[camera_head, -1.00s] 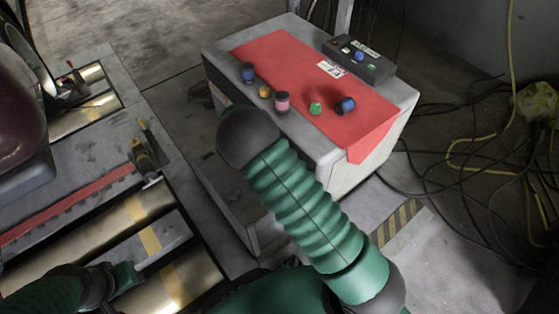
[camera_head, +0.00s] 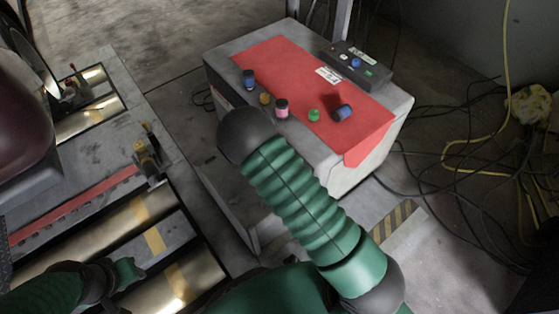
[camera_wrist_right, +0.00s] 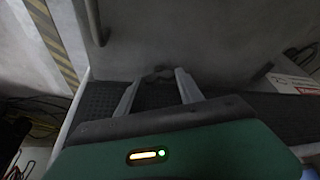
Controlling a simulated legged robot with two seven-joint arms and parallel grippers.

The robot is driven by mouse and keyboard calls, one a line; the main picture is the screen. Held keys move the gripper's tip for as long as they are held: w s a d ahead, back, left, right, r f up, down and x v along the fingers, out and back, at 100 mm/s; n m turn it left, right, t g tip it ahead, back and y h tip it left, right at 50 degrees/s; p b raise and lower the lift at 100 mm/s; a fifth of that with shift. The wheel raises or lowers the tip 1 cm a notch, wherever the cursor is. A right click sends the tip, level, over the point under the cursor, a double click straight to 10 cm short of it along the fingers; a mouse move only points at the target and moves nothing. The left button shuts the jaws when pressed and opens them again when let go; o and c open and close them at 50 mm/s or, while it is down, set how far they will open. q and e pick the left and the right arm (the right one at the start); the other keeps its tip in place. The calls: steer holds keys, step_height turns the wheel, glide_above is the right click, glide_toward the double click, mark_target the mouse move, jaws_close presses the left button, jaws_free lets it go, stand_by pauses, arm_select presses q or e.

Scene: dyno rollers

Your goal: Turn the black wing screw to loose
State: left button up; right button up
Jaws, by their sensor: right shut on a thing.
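In the right wrist view my right gripper (camera_wrist_right: 157,84) has its two grey fingers reaching to a small dark grey piece (camera_wrist_right: 157,73) between their tips. It seems to be the wing screw, held by the gripper; its wings and how tight it sits are too dim to tell. In the head view the right gripper and the screw are hidden, with my right arm across the middle. My left gripper (camera_head: 127,272) is at the lower left, over the rollers, with its fingers not clear.
A grey cabinet (camera_head: 225,72) with a red top (camera_head: 290,65) carries several coloured knobs and a black control box (camera_head: 358,64). Metal rollers (camera_head: 130,235) lie at left. Black and yellow cables (camera_head: 470,160) cover the floor at right.

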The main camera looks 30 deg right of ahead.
steer(key=n+p, duration=0.1)
steer(key=s+n+t+p, duration=0.1)
steer(key=n, duration=0.1)
steer(key=shift+d+r+y+p, duration=0.1)
steer(key=shift+d+y+p, duration=0.05)
steer(key=shift+y+p, duration=0.2)
steer(key=shift+n+t+y+p, duration=0.3)
steer(key=shift+n+p, duration=0.6)
steer(key=shift+n, duration=0.4)
steer(key=shift+f, duration=0.2)
steer(key=o, duration=1.4)
steer(key=shift+w+r, duration=0.1)
steer(key=shift+w, duration=0.05)
